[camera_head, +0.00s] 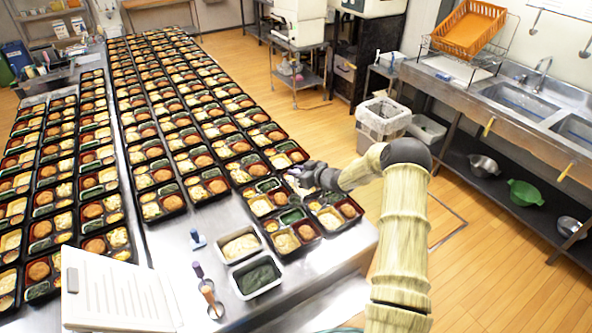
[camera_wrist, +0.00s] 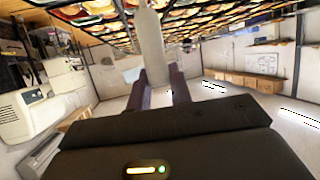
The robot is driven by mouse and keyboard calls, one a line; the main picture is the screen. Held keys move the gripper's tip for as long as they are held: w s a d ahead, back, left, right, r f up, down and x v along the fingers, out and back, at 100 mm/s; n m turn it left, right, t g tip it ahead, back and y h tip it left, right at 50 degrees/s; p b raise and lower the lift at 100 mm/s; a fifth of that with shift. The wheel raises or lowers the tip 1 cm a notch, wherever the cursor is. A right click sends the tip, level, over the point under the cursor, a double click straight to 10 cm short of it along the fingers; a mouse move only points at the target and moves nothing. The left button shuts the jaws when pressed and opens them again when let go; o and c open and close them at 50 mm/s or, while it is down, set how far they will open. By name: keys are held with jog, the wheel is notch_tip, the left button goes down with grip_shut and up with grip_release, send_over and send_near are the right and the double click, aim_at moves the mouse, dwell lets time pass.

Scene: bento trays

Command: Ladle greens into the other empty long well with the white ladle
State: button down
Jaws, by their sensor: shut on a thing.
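My gripper (camera_head: 302,178) is above the trays at the near right end of the table. In the wrist view its two dark fingers (camera_wrist: 160,84) are shut on the pale handle of the white ladle (camera_wrist: 149,42). The ladle's bowl cannot be made out in either view. The greens (camera_head: 257,277) lie in a light-rimmed pan at the table's front, left of and nearer than my gripper. The nearest bento trays (camera_head: 295,249) hold dark green and yellowish portions. Which long well is empty is too small to tell, and my gripper partly covers that area.
A pan of pale food (camera_head: 240,246) adjoins the greens. A white board-like object (camera_head: 115,292) is at front left. Rows of filled trays cover the table; its front right corner is clear.

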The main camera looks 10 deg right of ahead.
jog(key=s+a+f+n+t+b, duration=0.6)
jog(key=s+a+f+n+b, duration=0.5)
jog(key=b, duration=2.8)
jog(key=shift+s+f+n+t, duration=0.3)
jog(key=shift+s+f, duration=0.2)
jog(key=shift+s, duration=0.1)
dwell(0.9)
jog(key=shift+a, duration=0.1)
dwell(1.3)
